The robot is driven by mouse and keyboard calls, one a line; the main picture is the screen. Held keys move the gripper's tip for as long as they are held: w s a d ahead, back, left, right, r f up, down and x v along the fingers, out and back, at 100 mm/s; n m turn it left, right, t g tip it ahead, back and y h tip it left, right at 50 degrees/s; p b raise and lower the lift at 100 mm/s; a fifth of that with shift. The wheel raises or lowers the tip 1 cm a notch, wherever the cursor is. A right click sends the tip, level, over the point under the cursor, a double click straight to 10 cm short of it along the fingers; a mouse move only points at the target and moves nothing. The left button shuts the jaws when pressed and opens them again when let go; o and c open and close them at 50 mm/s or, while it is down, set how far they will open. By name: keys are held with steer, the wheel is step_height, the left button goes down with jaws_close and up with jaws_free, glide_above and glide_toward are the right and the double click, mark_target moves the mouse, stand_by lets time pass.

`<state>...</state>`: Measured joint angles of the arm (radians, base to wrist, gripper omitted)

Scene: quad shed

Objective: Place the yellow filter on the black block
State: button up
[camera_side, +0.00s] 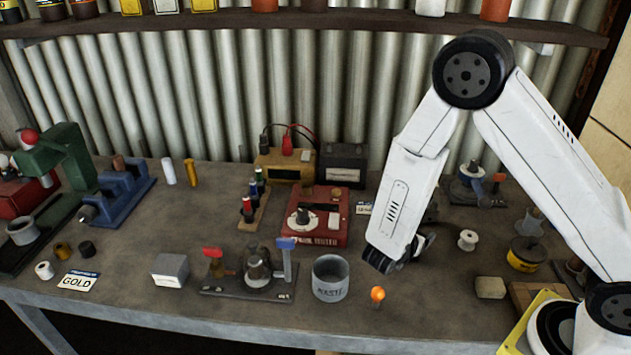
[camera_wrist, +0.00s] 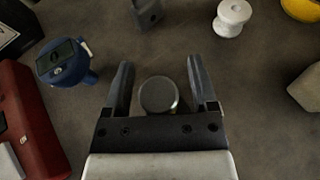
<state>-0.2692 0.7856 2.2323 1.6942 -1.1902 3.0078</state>
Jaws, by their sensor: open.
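My gripper (camera_wrist: 161,84) is open, with its fingers apart over the bench. A round grey-topped piece (camera_wrist: 158,95) shows between the fingers; I cannot tell if it touches them. In the side view my gripper (camera_side: 388,262) hangs low, right of the grey waste can. A slim yellow cylinder (camera_side: 192,172) stands upright at the back left, beside a white one, far from my gripper. A black box (camera_side: 342,165) stands at the back against the corrugated wall. I cannot tell for certain whether these are the named filter and block.
The waste can (camera_side: 330,278) and an orange ball on a stem (camera_side: 378,294) are close to my gripper. A red box (camera_side: 318,216) lies behind to the left. A white spool (camera_side: 467,240), yellow tin (camera_side: 527,252) and beige block (camera_side: 490,287) are to the right.

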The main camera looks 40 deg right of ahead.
steer(key=v, duration=1.2)
steer(key=shift+d, duration=0.1)
stand_by(0.4)
